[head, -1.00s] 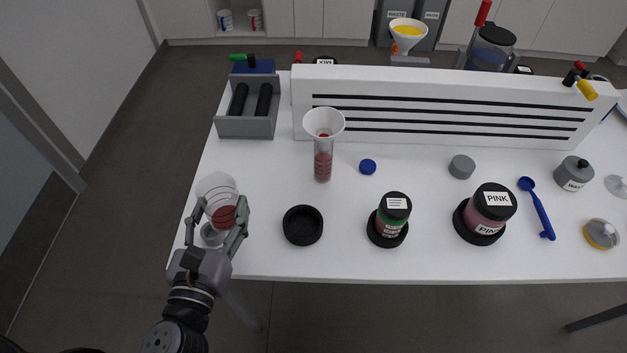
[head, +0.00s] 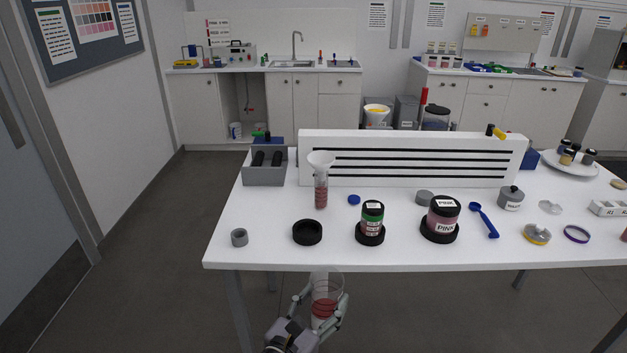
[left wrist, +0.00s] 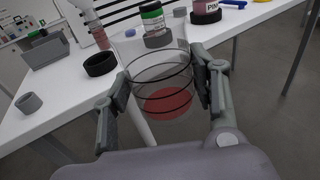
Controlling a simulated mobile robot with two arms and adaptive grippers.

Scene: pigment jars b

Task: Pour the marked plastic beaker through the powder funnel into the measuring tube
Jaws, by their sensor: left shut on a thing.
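My left gripper (head: 322,305) is shut on the clear marked plastic beaker (head: 326,284), which has dark rings and red powder low inside. The beaker is close to upright, in front of the table's front edge. The left wrist view shows the beaker (left wrist: 160,68) between both fingers (left wrist: 162,92). The white powder funnel (head: 320,158) sits in the top of the measuring tube (head: 321,192), which stands on the table before the white panel and holds red powder. The gripper and beaker are nearer me than the tube, apart from it. My right gripper is not in view.
The white table (head: 270,225) bears an empty black ring (head: 307,232), a small grey ring (head: 239,237), a green-banded jar (head: 372,217), a PINK jar (head: 443,215) and a blue scoop (head: 484,220). A grey holder (head: 264,172) stands back left. Floor is clear at left.

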